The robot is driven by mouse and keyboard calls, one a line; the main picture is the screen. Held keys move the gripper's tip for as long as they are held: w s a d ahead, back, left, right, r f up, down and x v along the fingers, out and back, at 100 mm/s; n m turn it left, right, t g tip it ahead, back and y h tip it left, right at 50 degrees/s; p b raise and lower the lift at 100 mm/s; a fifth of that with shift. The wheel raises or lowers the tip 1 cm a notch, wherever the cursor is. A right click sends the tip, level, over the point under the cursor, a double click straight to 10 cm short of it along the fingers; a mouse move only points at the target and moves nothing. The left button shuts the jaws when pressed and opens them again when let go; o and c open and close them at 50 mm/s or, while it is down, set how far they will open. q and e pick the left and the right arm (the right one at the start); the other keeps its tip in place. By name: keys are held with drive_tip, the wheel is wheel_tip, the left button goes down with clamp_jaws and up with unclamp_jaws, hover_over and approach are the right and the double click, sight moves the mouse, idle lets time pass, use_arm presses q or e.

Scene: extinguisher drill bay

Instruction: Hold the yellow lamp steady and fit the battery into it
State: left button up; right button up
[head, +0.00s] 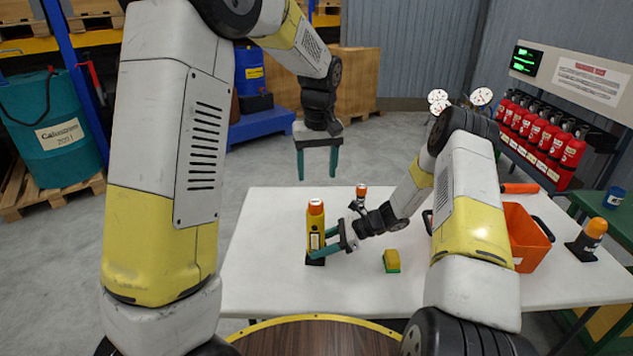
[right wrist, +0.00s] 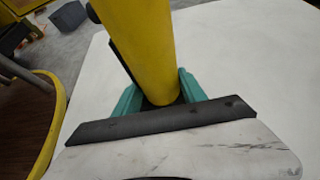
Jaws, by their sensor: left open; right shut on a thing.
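The yellow lamp (head: 315,216) stands upright on a dark base at the left part of the white table, with an orange top. My right gripper (head: 320,250) is shut around its lower body. In the right wrist view the lamp's yellow body (right wrist: 140,50) sits between the teal fingers (right wrist: 158,95). My left gripper (head: 317,175) is open and empty, fingers pointing down, above the table's far edge and higher than the lamp. A small orange-topped cylinder (head: 361,190) stands behind my right wrist, partly hidden; I cannot tell whether it is the battery.
A yellow-green sponge (head: 391,260) lies on the white table (head: 270,290) right of the lamp. An orange bin (head: 524,238) stands further right. Another orange-topped item (head: 589,240) stands on a black base at the right edge. The table's left front is clear.

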idle(0.4)
drive_tip(key=o, duration=1)
